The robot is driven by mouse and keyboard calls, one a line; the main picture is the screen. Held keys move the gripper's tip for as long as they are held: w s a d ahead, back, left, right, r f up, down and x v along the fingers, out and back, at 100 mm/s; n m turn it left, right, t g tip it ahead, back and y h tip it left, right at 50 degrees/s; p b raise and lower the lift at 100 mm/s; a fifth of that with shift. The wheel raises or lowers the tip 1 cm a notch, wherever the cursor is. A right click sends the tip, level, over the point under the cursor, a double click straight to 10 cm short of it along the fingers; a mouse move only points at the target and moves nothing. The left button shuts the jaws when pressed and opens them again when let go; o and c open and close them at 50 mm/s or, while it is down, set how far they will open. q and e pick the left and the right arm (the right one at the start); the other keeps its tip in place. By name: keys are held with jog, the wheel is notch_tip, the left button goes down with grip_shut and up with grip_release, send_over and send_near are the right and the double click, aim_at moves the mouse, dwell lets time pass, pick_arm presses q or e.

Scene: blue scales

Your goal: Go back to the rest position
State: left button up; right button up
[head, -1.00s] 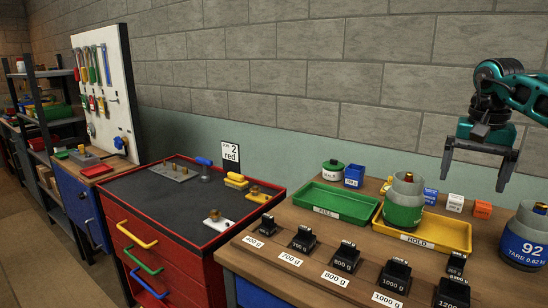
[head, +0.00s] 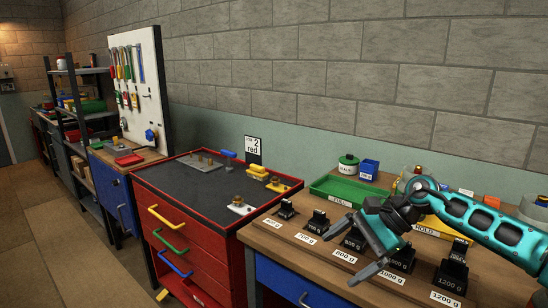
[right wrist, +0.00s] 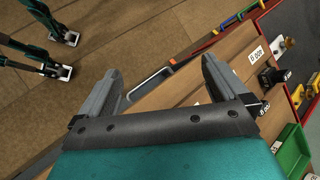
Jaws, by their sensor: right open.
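My right gripper (head: 347,252) hangs open and empty over the front part of the wooden bench (head: 290,243), with its fingers pointing down and to the left. In the head view it hides part of the row of black weights (head: 318,220). In the right wrist view the open fingers (right wrist: 160,70) have nothing between them; the bench front with a grey handle shows behind. My left gripper is not in the head view.
A green tray (head: 345,187) and a yellow tray (head: 432,228), the latter partly behind my right arm, stand on the bench. A blue box (head: 369,169) and a lidded pot (head: 348,164) stand behind. A red drawer cabinet (head: 190,245) with an open lower drawer is at left.

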jog(key=s+a+f+m+t+y, duration=0.1)
jog(key=s+a+m+t+y, duration=0.3)
jog(key=a+m, duration=0.45)
jog(key=s+a+f+m+t+y, duration=0.25)
jog(key=a+m+y, duration=0.3)
jog(key=m, duration=0.55)
jog(key=s+d+f+n+t+h, duration=0.1)
jog(key=s+d+f+n+h, duration=0.7)
jog(key=n, duration=0.9)
jog(key=s+d+f+n+t+h, duration=0.2)
jog(key=s+d+f+n+h, duration=0.6)
jog(key=n, duration=0.8)
notch_tip(320, 180, down, 4)
jog(key=shift+s+f+n, duration=0.15)
jog(key=shift+s+n, duration=0.2)
jog(key=shift+s, duration=0.85)
jog(key=shift+t, duration=0.25)
